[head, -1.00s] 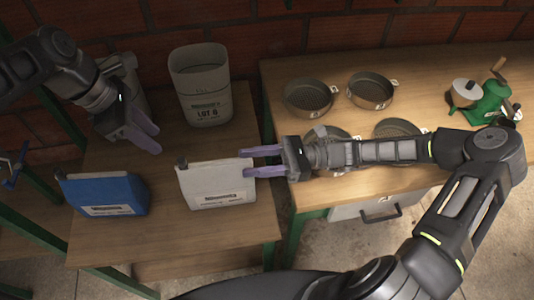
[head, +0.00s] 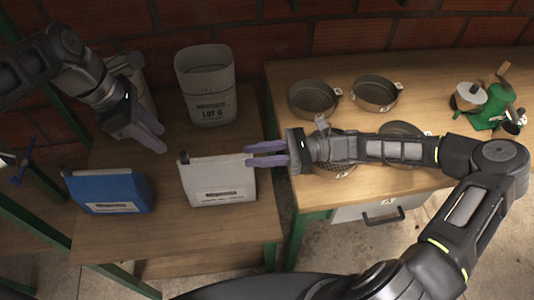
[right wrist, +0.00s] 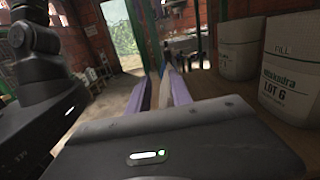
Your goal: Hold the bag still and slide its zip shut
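The white bag (head: 215,178) stands on the lower wooden table, with a printed label on its front. A small dark tab (head: 184,157), perhaps the zip pull, sits at its top left corner. My right gripper (head: 252,155) comes from the right, its purple fingers apart at the bag's top right corner; the fingers (right wrist: 162,88) also show apart in the right wrist view. A narrow pale and brown strip lies between them there; whether they touch the bag is unclear. My left gripper (head: 160,138) is open and empty, above and left of the white bag.
A pale bin (head: 207,95) marked LOT 6 stands behind. The right-hand table holds several round sieves (head: 313,98) and a green hand-cranked machine (head: 488,112).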

